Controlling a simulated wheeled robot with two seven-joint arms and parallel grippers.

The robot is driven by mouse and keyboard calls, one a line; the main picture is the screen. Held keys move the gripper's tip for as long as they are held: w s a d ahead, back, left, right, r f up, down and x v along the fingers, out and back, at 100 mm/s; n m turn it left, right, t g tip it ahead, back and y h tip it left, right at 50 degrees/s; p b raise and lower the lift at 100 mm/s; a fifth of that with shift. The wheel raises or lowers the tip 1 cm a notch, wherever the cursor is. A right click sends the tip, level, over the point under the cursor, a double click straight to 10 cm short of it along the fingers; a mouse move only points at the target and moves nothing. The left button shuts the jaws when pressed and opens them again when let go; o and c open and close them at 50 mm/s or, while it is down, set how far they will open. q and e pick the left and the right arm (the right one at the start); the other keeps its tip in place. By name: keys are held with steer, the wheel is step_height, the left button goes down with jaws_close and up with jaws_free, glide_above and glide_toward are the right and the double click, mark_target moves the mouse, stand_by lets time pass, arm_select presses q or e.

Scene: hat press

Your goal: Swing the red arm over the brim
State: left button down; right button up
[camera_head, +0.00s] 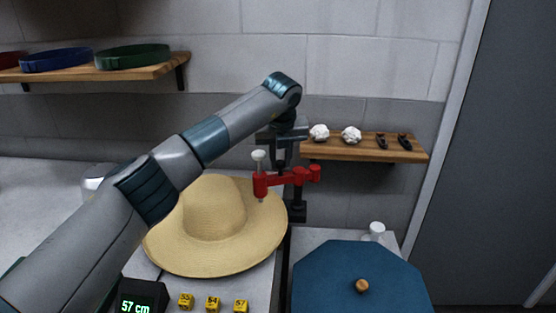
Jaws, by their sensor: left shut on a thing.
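The red arm (285,178) is a short red bar with a pale knob on an upright post at its left end. Its left end stands over the right part of the brim of a straw hat (212,212), and its right end reaches past the hat's edge. A dark post stands below its right part. My left gripper (283,165) comes down from above and is shut on the red arm, with the fingertips partly hidden. The hat sits on the counter, its left side hidden behind my left arm. My right gripper is not in view.
A blue octagonal lid (340,283) with a wooden knob lies at the lower right. A black display reading 57 cm (143,297) and yellow number blocks (213,303) line the front. A small wooden shelf (365,149) holds white lumps and dark items. Hat bands lie on the upper-left shelf (150,71).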

arm_select(q)
steer(key=c, duration=1.8)
jaws_free()
steer(key=shift+r, duration=0.15)
